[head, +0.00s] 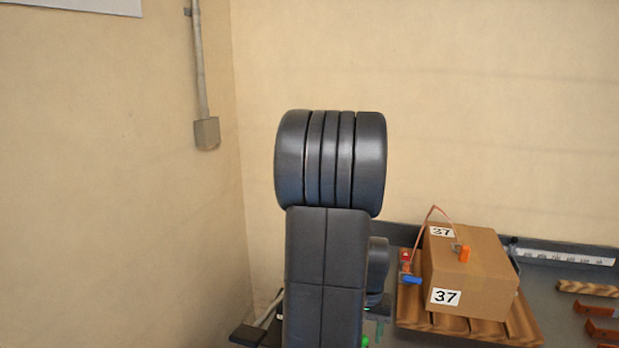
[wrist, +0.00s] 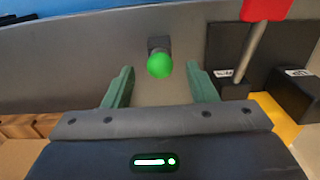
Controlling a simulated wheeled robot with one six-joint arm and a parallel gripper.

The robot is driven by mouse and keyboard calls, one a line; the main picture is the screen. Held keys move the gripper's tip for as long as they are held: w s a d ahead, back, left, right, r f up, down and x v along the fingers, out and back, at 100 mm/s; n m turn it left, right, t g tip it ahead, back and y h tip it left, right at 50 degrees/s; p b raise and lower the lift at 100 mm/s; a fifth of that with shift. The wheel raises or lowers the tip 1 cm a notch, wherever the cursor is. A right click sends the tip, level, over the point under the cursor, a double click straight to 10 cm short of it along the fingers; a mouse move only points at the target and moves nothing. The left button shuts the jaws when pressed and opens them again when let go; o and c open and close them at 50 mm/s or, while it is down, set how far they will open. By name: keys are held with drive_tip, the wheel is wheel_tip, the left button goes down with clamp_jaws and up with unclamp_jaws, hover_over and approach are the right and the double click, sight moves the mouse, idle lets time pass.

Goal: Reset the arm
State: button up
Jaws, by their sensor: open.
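My arm (head: 327,270) stands folded upright in the middle of the head view and hides most of what is behind it. My gripper (wrist: 160,85) shows in the wrist view with its two green fingers apart and nothing between them. A green ball-shaped knob (wrist: 160,65) on a dark mount shows just beyond the fingertips, in line with the gap. I cannot tell how far it is from the fingers. In the head view a bit of green shows low beside my arm, and the fingers are mostly hidden.
A cardboard box (head: 477,275) marked 37 sits on a slatted wooden pallet (head: 420,313) at the right. Orange-brown bars (head: 587,289) lie right of it. In the wrist view, a red-topped lever (wrist: 256,40) and black blocks (wrist: 299,95) stand right of my gripper. A wall conduit box (head: 206,133) is at left.

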wheel_tip(320, 180, up, 12)
wheel_tip(320, 180, down, 14)
drive_tip(key=shift+s+r, duration=0.1)
drive_tip(key=shift+r, duration=0.15)
drive_tip(key=shift+r+p, duration=0.25)
drive_tip(key=shift+p, duration=0.15)
wheel_tip(320, 180, up, 8)
drive_tip(key=p, duration=0.6)
